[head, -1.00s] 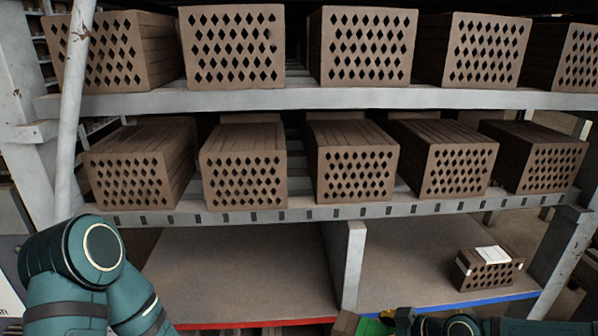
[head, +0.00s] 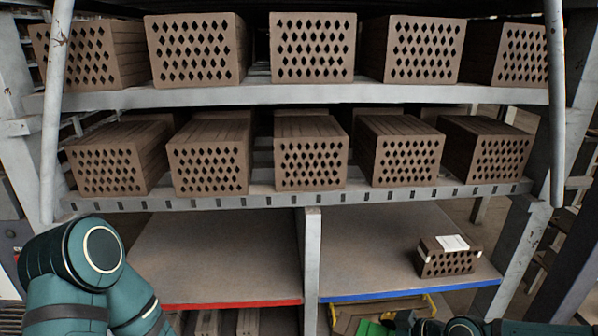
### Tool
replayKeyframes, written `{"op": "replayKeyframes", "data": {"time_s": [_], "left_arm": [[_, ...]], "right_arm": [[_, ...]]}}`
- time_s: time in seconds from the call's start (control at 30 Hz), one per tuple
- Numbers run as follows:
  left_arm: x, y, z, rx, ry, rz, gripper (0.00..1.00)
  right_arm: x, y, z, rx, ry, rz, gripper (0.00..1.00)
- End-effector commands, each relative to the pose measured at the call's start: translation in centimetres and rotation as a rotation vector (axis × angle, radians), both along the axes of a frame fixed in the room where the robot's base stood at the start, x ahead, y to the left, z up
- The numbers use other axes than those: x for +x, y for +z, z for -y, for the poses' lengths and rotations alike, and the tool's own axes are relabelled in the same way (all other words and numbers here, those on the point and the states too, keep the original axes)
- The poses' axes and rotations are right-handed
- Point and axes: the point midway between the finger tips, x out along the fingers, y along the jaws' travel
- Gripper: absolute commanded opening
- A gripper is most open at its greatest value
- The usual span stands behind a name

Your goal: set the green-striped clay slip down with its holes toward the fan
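A brown block with a bright green band, apparently the green-striped clay slip (head: 369,328), shows only in part at the bottom edge of the head view. Its holes are not visible. Dark teal parts of my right arm (head: 460,328) lie just right of it, and I cannot make out the fingers or their grip. My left arm (head: 100,255) rises at the lower left, and its gripper is out of frame. I see no fan. A brown brick with a white label (head: 447,257) sits on the blue-edged shelf bay (head: 365,270), its holes facing front.
A red-edged bay (head: 215,265) left of the divider post (head: 312,265) is empty. Two shelves above hold rows of brown hollow bricks (head: 310,165). Pale uprights (head: 555,100) stand at the sides. Yellow bars (head: 430,305) show below the blue edge.

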Motion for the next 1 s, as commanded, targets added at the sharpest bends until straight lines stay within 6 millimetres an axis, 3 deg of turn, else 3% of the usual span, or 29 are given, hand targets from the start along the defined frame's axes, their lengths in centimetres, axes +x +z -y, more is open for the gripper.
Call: {"op": "replayKeyframes", "data": {"time_s": [0.57,0.8,1.0], "left_arm": [[0.0,0.0,0.0,0.000,0.000,0.000,0.47],[0.0,0.0,0.0,0.000,0.000,0.000,0.47],[0.0,0.0,0.0,0.000,0.000,0.000,0.47]], "right_arm": [[1.2,0.2,-3.7,-0.004,-0.122,0.007,0.20],[2.3,-0.1,-5.3,-0.003,-0.279,0.007,0.20],[3.6,-0.6,-5.0,-0.003,-0.511,0.007,0.20]]}}
